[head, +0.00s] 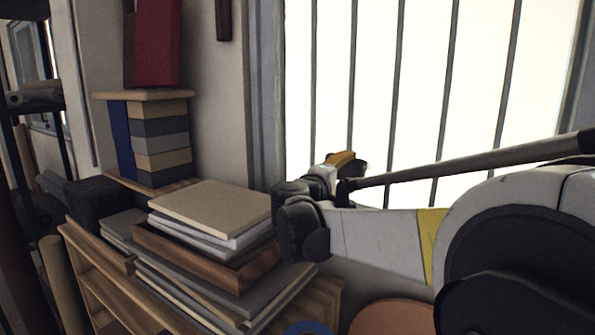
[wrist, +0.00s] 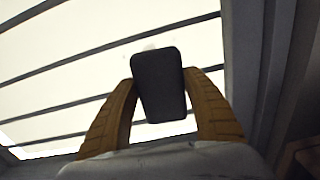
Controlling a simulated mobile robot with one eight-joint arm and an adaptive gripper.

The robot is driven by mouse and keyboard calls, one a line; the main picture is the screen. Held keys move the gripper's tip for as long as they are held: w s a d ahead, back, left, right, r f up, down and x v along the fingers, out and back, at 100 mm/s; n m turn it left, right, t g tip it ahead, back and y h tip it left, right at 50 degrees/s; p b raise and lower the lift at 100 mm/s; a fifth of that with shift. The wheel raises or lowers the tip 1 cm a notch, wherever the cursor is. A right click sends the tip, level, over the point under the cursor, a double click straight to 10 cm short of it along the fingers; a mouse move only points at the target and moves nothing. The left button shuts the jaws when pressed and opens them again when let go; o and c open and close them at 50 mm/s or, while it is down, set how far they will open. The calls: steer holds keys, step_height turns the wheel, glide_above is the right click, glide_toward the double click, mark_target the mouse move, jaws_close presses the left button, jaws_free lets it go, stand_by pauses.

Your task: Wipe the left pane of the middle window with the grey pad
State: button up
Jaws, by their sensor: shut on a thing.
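My gripper (wrist: 160,95) has two orange-brown fingers shut on the dark grey pad (wrist: 158,84), one finger on each side. In the wrist view the pad is in front of the bright window pane (wrist: 60,40), which is crossed by dark bars. I cannot tell whether the pad touches the pane. In the head view my gripper (head: 345,160) is at the lower left part of the bright barred window (head: 375,90), near its left frame.
A wooden shelf (head: 95,270) with stacked boards and a wooden tray (head: 165,247) stands left of my arm. A small ledge (head: 145,96) holds stacked blocks and a red book (head: 158,42). The grey window frame (wrist: 262,70) is close on the right in the wrist view.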

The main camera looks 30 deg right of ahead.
steer(key=shift+x, duration=1.05)
steer(key=shift+s, duration=0.1)
steer(key=shift+s+d, duration=0.25)
steer(key=shift+s, duration=0.35)
steer(key=shift+s+d, duration=0.2)
steer(key=shift+s, duration=0.45)
steer(key=shift+s+d, duration=0.25)
steer(key=shift+s, duration=0.35)
steer(key=shift+w+d, duration=0.1)
